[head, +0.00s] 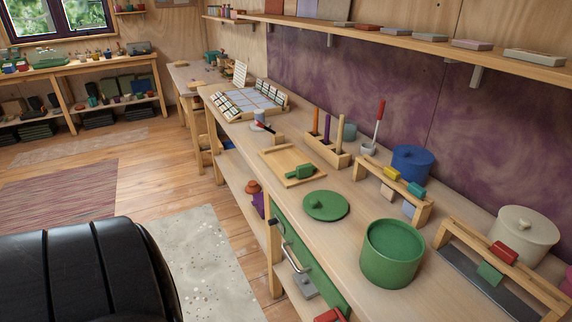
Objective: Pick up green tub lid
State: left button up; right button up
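The green tub lid (332,209) is a round flat disc with a small knob on top. It lies on the wooden workbench (345,262) near its front edge. The open green tub (390,268) stands upright to the right of the lid, apart from it. I see no hand or fingers of either gripper in the head view, and nothing touches the lid.
A wooden tray (275,165) with a green block (299,172) lies behind the lid. A drawer handle (290,255) juts out below the bench edge.

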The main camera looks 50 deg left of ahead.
aim_at(327, 205)
jog(key=u, duration=1.3)
